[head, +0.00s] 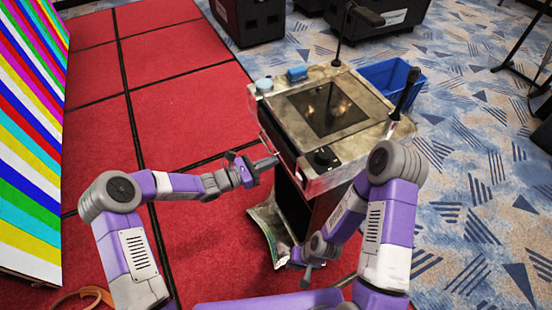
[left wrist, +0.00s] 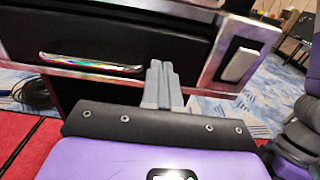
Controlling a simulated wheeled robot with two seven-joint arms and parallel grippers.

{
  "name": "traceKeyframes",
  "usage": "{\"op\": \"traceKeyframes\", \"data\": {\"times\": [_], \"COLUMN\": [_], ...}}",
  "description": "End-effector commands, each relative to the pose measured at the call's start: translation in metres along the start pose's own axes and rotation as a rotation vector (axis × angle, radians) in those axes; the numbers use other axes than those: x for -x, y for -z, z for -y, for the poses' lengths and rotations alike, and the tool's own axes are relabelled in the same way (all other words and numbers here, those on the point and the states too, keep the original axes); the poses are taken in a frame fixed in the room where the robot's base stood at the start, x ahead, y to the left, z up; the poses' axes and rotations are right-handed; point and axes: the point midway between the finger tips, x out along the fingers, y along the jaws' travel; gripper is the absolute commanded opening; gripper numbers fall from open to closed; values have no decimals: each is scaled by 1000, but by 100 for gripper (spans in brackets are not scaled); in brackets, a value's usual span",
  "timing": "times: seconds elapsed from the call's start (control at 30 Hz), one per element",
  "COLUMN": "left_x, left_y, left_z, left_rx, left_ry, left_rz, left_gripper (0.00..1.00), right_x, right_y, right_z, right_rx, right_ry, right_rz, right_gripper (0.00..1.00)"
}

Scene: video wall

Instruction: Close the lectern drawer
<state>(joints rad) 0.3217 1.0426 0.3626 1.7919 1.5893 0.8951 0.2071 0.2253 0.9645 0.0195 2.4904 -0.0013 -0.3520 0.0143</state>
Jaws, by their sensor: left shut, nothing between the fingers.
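The lectern (head: 345,150) stands right of centre in the head view, with a dark screen in its worn metal top. In the left wrist view the drawer (left wrist: 130,35) shows as a dark front panel with a shiny bar handle (left wrist: 90,64), framed by metal edges. I cannot tell how far out it stands. My left gripper (head: 272,162) is shut and empty at the lectern's left side; its fingers (left wrist: 160,72) show before the drawer front's right part, right of the handle. I cannot tell if they touch. My right gripper (head: 306,278) hangs low by the lectern's base, its fingers unclear.
A light blue cup-like item (head: 263,85) and a blue block (head: 297,74) sit on the lectern's top edge. Microphones rise from it. A blue bin (head: 392,80) stands behind. Black cases (head: 248,20) stand farther back.

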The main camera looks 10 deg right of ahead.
Motion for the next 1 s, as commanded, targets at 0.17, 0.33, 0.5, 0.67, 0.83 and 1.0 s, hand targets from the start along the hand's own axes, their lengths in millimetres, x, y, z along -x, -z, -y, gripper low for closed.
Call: {"op": "traceKeyframes", "data": {"times": [0.17, 0.33, 0.5, 0.67, 0.83, 1.0], "left_x": [46, 80, 101, 108, 108, 105], "left_y": [0, 0, 0, 1, 1, 25], "left_z": [-3, -2, -2, -1, -1, 24], "left_rx": [1, 0, 0, 2, 1, -24], "left_ry": [-5, -2, -1, 0, 1, 75], "left_rz": [-4, -3, -4, -3, -4, -101], "left_gripper": [0, 0, 0, 0, 0, 0], "right_x": [5, 6, 7, 8, 7, 7], "right_y": [0, 0, 0, 0, 0, 0], "right_z": [2, 3, 3, 3, 3, 3], "right_rx": [1, 1, 1, 1, 1, 1], "right_ry": [0, 0, 0, 0, 0, 0], "right_rz": [0, 0, 0, 0, 0, 0], "right_gripper": [21, 21, 21, 21, 21, 21]}}
